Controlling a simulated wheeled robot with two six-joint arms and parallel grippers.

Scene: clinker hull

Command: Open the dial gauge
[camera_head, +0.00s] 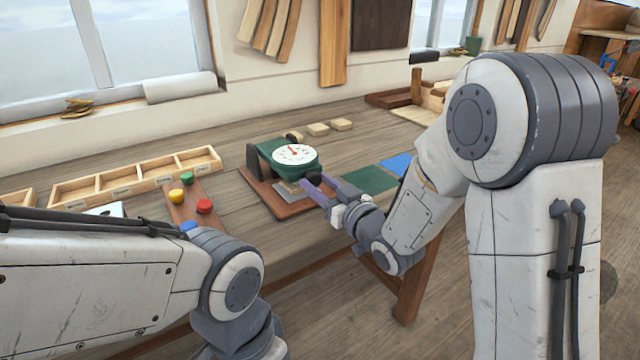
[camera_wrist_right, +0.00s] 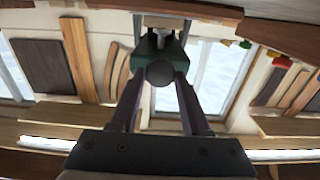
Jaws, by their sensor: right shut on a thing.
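The dial gauge (camera_head: 294,155) has a white round face with a red needle on a green body. It stands on a reddish-brown wooden base (camera_head: 290,209) on the workbench. My right gripper (camera_head: 314,182) is at the gauge's front right side, its purple fingers pointing at it. In the right wrist view the fingers are closed around a dark round knob (camera_wrist_right: 160,73), with the green gauge body (camera_wrist_right: 158,48) just behind it. In the head view the fingers partly hide the knob. My left arm comes in at the lower left; its gripper is out of view.
A board with coloured knobs (camera_head: 184,206) lies left of the gauge. A compartmented wooden tray (camera_head: 137,178) is behind it. Small wooden blocks (camera_head: 330,126) lie behind the gauge. Green and blue mats (camera_head: 370,180) lie to its right.

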